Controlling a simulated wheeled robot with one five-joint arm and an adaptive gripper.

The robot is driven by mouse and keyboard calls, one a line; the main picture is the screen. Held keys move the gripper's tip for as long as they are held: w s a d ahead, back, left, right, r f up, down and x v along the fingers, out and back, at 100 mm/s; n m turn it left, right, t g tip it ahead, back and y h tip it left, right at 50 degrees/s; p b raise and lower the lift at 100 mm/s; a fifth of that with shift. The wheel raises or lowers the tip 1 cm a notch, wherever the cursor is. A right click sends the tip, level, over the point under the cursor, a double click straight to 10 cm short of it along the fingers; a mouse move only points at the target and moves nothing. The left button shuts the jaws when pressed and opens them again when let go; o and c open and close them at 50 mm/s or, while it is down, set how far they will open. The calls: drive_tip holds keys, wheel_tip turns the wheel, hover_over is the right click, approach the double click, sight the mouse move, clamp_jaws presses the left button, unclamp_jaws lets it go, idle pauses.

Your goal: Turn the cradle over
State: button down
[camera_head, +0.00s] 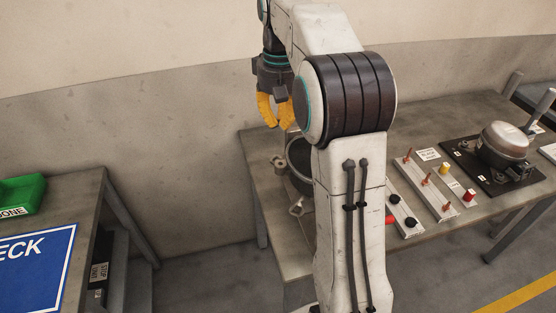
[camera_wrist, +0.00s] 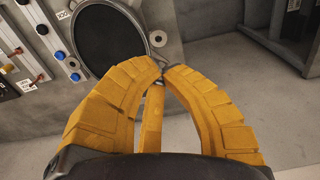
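The cradle appears to be the dark round frame (camera_head: 297,180) on the far left part of the bench, mostly hidden behind my arm in the head view. In the wrist view a dark round dish with a pale rim (camera_wrist: 112,38) shows at top left, ahead of my fingers. A small grey round fitting (camera_head: 279,162) stands beside the frame. My gripper (camera_head: 279,127) hangs above the bench, clear of the frame. Its yellow fingers (camera_wrist: 164,68) curve together with only a narrow gap at the tips, and nothing is clearly held. A thin grey piece shows near the tips; contact is unclear.
Terminal strips (camera_head: 427,185) and a compressor on a black plate (camera_head: 500,148) occupy the bench to the right. A table with a green bin (camera_head: 20,195) and a blue sign (camera_head: 35,268) is at left. Open floor lies between the tables, with a wall behind.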

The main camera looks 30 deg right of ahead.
sight(278, 166)
wheel_tip(278, 166, down, 12)
drive_tip(key=shift+f, duration=0.1)
idle(0.5)
drive_tip(key=shift+b, duration=0.3)
drive_tip(key=shift+a+f, duration=0.15)
drive_tip(key=shift+f, duration=0.15)
drive_tip(key=shift+f, duration=0.15)
